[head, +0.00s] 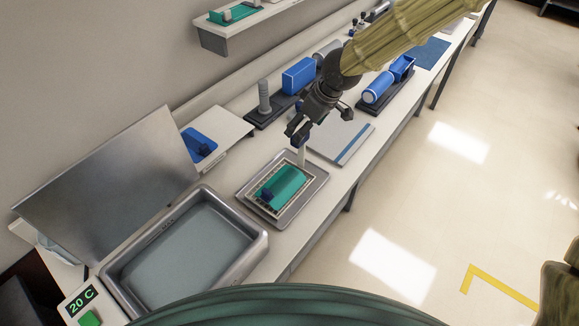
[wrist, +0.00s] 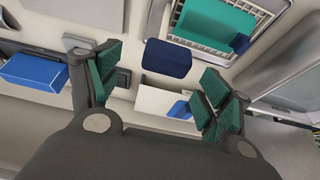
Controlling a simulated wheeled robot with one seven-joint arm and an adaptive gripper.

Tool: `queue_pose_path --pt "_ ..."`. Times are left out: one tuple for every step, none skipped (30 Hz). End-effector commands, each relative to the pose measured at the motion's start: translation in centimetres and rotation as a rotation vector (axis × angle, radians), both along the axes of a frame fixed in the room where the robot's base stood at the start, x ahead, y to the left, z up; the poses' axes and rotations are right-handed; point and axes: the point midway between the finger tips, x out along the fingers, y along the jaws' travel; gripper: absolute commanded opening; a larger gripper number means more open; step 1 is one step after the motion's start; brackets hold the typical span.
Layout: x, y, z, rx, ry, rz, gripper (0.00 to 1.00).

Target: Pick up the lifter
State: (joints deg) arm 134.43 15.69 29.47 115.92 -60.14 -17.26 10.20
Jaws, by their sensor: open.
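What looks like the lifter (head: 301,156) is a thin pale upright stem under my gripper, beside the metal tray in the head view. Its dark blue top (wrist: 166,58) shows in the wrist view, between and slightly beyond my fingertips. My gripper (head: 298,132) is open and points down over it. In the wrist view the green-padded fingers (wrist: 164,80) are spread wide, with gaps to the blue top on both sides. Most of the stem's upper end is hidden by the gripper in the head view.
The metal tray (head: 287,217) holds a rack with a green piece (head: 291,184) and a small dark blue block. A water bath (head: 258,238) with a raised lid (head: 105,190) stands at front left. A flat grey board (head: 352,155) lies right of the gripper. Blue devices (head: 298,76) stand behind.

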Motion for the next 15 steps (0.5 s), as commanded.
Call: queue_pose_path --pt "-0.1 0.1 -0.3 -0.003 0.003 0.003 0.79" --pt "0.0 0.2 -0.7 -0.004 0.003 0.002 0.79" --pt "0.1 0.3 -1.2 -0.002 0.003 0.003 0.79" --pt "0.1 0.4 -1.5 -0.003 0.003 0.003 0.79" --pt "0.1 0.5 -1.9 -0.003 0.003 0.004 0.79" --pt "0.2 0.7 -2.4 -0.003 0.002 0.003 0.79" --pt "0.3 0.8 -2.8 -0.003 0.002 0.003 0.79" --pt "0.4 0.9 -3.1 -0.002 0.002 0.002 0.79" --pt "0.5 1.0 -3.4 -0.003 0.002 0.002 0.79" --pt "0.5 1.1 -3.6 -0.003 0.001 0.003 0.79" --pt "0.6 1.1 -3.7 -0.002 0.0 0.003 0.79" --pt "0.6 1.2 -3.8 -0.001 0.0 0.003 0.79" --pt "0.6 1.2 -3.9 -0.001 -0.001 0.003 0.79" --pt "0.7 1.3 -4.0 0.0 0.0 0.003 0.79" --pt "0.7 1.3 -4.0 0.0 0.0 0.003 0.79"
